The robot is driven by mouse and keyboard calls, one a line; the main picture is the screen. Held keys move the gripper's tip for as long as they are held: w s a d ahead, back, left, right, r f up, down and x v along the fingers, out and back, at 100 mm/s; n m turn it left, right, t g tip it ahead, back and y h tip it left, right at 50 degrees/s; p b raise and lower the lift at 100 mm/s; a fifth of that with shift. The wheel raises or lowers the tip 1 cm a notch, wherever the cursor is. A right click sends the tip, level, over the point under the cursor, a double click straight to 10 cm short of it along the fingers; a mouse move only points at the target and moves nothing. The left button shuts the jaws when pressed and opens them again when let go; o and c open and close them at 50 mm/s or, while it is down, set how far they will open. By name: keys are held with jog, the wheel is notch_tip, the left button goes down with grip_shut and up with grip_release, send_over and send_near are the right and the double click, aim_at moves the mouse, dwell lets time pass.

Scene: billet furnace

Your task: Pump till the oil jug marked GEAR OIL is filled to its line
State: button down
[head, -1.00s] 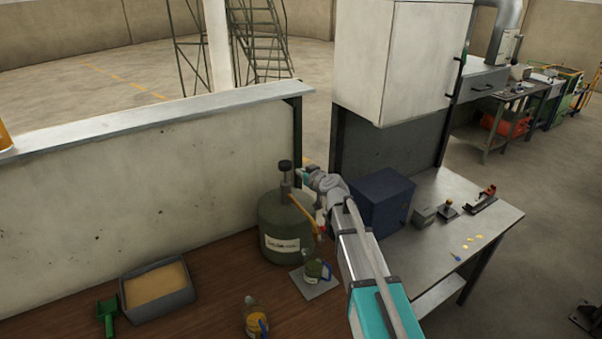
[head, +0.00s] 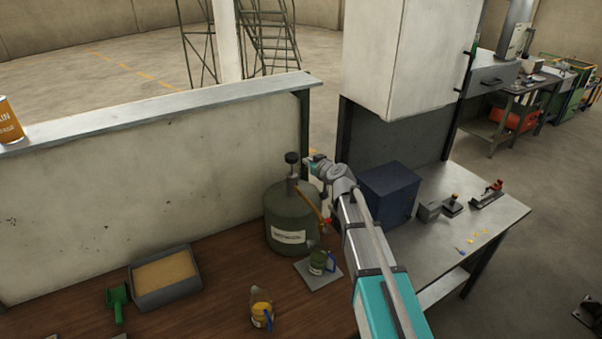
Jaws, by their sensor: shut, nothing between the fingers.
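A green drum (head: 290,222) with a white label stands on the brown bench, a hand pump (head: 292,165) with a dark knob on its top. A brownish spout (head: 311,203) slants down to the right from it. A small green jug with a blue handle (head: 318,262) stands on a grey plate (head: 304,270) near the spout's end. A second jug, yellowish with a blue handle (head: 260,309), stands nearer the front. Label writing is too small to read. My gripper (head: 325,191) is just right of the pump, shut and empty, largely hidden by my wrist.
A sand-filled grey tray (head: 140,297) and a green scoop (head: 117,299) are at left. A dark blue box (head: 388,194) stands right of my arm on a metal table (head: 505,213). A low wall (head: 150,190) with a ledge runs behind the bench. The bench between tray and jugs is clear.

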jog(key=shift+w+d+r+p, duration=0.1)
jog(key=shift+r+p, duration=1.7)
jog(key=shift+r, duration=0.4)
jog(key=shift+w+f, duration=0.1)
jog(key=shift+w, duration=0.05)
jog(key=b, duration=0.3)
send_over(295, 157)
jog(key=f, duration=0.2)
jog(key=shift+w+f, duration=0.2)
jog(key=shift+f, duration=0.1)
jog(key=shift+s+f+b, duration=0.2)
jog(key=shift+f+b, duration=0.1)
jog(key=shift+f, duration=0.15)
jog(key=shift+f+b, duration=1.4)
jog(key=shift+b, duration=0.05)
jog(key=shift+f, duration=0.1)
